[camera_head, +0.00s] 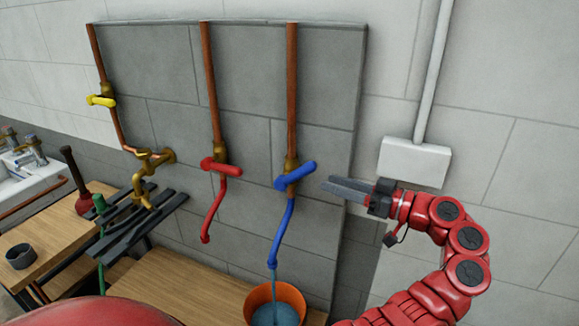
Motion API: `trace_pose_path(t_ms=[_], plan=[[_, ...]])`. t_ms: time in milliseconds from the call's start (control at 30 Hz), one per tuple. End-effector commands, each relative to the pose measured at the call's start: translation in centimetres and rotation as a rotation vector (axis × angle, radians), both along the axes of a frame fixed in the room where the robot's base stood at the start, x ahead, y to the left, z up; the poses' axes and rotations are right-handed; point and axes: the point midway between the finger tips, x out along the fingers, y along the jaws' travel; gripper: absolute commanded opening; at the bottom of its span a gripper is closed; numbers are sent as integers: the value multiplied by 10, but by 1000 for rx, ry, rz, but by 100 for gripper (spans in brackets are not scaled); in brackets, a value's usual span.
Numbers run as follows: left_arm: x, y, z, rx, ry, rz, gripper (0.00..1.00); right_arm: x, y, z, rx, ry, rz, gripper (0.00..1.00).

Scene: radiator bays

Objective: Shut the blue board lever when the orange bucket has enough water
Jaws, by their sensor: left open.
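The blue board lever (298,175) sits on the right copper pipe, its handle sideways and tilted up to the right. Water (273,283) runs from the blue spout (282,232) below it. The orange bucket (263,296) stands under the spout with bluish water in it; the bottom edge of the view cuts it off, and the exact level is hard to tell. My left gripper (334,187) is open and empty, just right of the blue lever and apart from it, its fingers pointing left. My right gripper is not in view.
A red lever (222,167) and a yellow lever (102,101) sit on the other pipes (208,80). A white box (413,161) is on the wall behind my gripper. A wooden bench (190,290) runs below, with a plunger (76,182) and a dark cup (20,256) at left.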

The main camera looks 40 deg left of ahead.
Motion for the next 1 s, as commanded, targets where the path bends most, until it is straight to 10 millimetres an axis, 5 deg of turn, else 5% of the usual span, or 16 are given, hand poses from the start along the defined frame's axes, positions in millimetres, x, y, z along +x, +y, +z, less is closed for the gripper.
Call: trace_pose_path(t_ms=[500,1000], plan=[[-12,103,2,-2,-3,2,42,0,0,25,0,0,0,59],[-13,119,1,-2,-2,-1,38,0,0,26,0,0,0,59]])
